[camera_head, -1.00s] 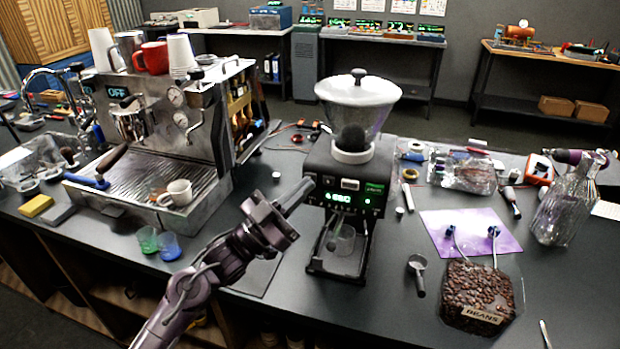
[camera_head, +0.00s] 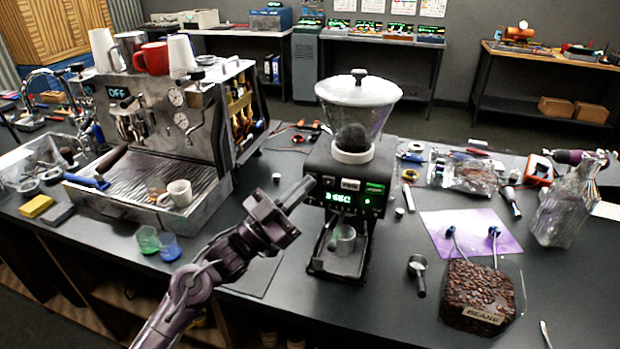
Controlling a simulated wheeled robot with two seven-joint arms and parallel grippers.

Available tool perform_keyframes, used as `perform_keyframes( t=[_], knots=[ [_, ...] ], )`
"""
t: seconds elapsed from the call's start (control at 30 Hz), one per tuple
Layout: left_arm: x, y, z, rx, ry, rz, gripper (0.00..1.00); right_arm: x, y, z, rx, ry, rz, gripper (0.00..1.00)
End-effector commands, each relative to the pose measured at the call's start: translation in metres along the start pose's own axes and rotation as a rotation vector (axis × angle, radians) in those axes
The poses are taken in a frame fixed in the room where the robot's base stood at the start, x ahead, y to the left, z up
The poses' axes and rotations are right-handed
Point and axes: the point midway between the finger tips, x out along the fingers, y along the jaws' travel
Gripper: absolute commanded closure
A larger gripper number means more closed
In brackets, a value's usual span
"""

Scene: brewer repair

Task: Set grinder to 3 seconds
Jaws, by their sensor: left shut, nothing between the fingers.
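The grinder (camera_head: 345,240) is a black box with a clear bean hopper (camera_head: 358,105) and white lid on top. Its front display (camera_head: 340,198) is lit with green characters. They seem to start with a 3, but the rest is too blurred to read surely. Small buttons (camera_head: 349,184) sit above the display, with a lit green panel to their right. My left gripper (camera_head: 308,186) is shut and empty. Its tips are at the upper left of the grinder's front, by the left button; whether they touch it I cannot tell. My right gripper is not in view.
A small cup (camera_head: 344,241) stands under the grinder's spout. A portafilter-like scoop (camera_head: 418,275), a bean bag (camera_head: 478,295) and a purple mat (camera_head: 505,230) lie to the right.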

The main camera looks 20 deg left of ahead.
Motion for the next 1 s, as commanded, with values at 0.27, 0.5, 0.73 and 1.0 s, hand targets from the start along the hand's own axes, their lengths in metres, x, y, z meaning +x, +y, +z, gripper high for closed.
perform_keyframes(
  t=[0.27,0.5,0.73,1.0],
  knots=[
    [-0.001,0.0,-0.001,0.0,-0.001,-0.001,1.0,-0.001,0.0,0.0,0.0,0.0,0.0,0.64],
    [-0.009,0.006,-0.006,-0.001,-0.002,-0.001,1.0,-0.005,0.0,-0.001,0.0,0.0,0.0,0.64],
    [-0.011,0.008,-0.008,0.0,-0.001,-0.001,1.0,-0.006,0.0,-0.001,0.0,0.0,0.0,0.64],
    [-0.016,0.011,-0.011,-0.001,-0.002,0.0,1.0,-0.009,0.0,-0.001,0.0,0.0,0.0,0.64]
  ],
)
